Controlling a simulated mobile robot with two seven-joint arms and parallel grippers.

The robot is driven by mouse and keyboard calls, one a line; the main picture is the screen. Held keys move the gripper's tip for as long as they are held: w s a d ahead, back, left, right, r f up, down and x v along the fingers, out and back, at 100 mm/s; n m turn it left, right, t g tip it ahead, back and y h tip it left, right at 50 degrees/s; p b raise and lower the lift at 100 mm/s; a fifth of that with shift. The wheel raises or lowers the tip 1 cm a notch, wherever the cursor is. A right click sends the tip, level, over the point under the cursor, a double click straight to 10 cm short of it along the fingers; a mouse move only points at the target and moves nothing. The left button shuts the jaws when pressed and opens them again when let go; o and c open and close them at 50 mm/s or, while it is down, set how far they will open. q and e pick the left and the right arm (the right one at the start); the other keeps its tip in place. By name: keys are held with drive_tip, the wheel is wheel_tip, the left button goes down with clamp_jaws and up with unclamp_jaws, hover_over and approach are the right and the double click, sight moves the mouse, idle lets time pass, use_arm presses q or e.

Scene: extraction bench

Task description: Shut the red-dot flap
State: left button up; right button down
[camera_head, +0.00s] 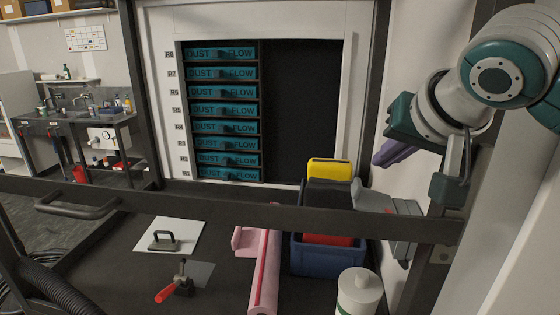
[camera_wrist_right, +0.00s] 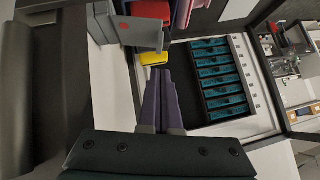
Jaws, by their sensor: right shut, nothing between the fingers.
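The red-dot flap (camera_head: 374,197) is a grey plate at the right wall, beside the blue bin. It sticks out from its grey mount, so it stands open. In the right wrist view the flap (camera_wrist_right: 146,35) is at the top, with a red mark on its grey face. My right gripper (camera_head: 381,160) has purple fingers, shut and empty, above the flap and apart from it. In the right wrist view the fingers (camera_wrist_right: 158,74) point towards the yellow item below the flap. The dark frame bar hides part of the flap's mount. My left gripper is not in view.
A dark frame bar (camera_head: 200,198) crosses in front of the bench. A blue bin (camera_head: 322,262) holds yellow, black and red items. A rack of teal filters (camera_head: 221,92) is behind.

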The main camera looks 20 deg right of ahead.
sight(357, 179)
drive_tip(key=p+x, duration=0.1)
drive_tip(key=x, duration=0.7)
drive_tip(key=shift+w+f, duration=0.1)
drive_tip(key=shift+f, duration=0.05)
drive_tip(key=shift+w+a+f+n+g+h+b, duration=0.35)
drive_tip(key=shift+a+f+h+b, duration=0.15)
drive_tip(key=shift+f+b, duration=0.3)
drive_tip(key=shift+w+a+f+n+g+h+b, duration=0.25)
drive_tip(key=shift+a+f+h+b, duration=0.2)
drive_tip(key=shift+f+b, duration=0.25)
drive_tip(key=shift+w+a+f+n+g+h+b, duration=0.35)
drive_tip(key=shift+f+h+b, duration=0.2)
drive_tip(key=shift+f+b, duration=0.25)
drive_tip(key=shift+s+a, duration=0.1)
drive_tip(key=shift+r, duration=0.15)
